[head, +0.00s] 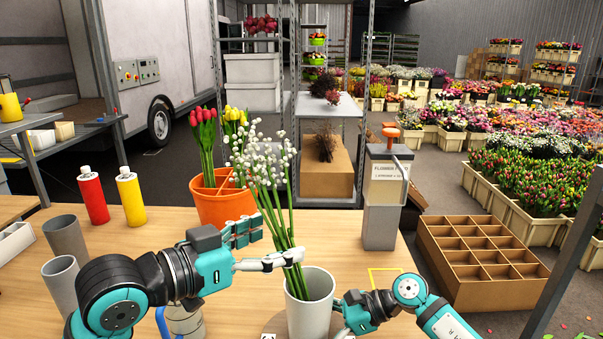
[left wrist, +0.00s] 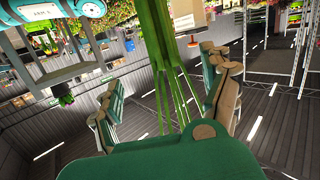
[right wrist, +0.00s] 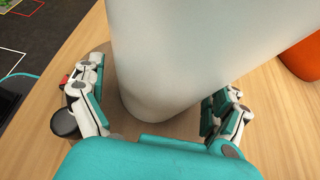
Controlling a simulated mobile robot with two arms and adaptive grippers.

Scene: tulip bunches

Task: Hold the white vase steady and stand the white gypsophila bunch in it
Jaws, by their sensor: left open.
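The white vase (head: 311,316) stands upright on the wooden table; its lower part fills the right wrist view (right wrist: 170,60). The white gypsophila bunch (head: 275,200) leans to the left, and its green stems go down into the vase's mouth. My left gripper (head: 262,246) is open, with the stems between its spread fingers; the left wrist view shows the stems (left wrist: 168,75) with gaps on both sides. My right gripper (head: 343,319) is at the vase's right side. Its fingers are spread either side of the vase, with a visible gap at the left finger in its wrist view.
An orange bucket (head: 226,207) with red and yellow tulips stands behind my left gripper. A grey dispenser (head: 382,215) stands behind the vase to the right. Grey cups (head: 64,236) and red and yellow bottles (head: 131,196) are at the left. A compartment crate (head: 480,295) lies right of the table.

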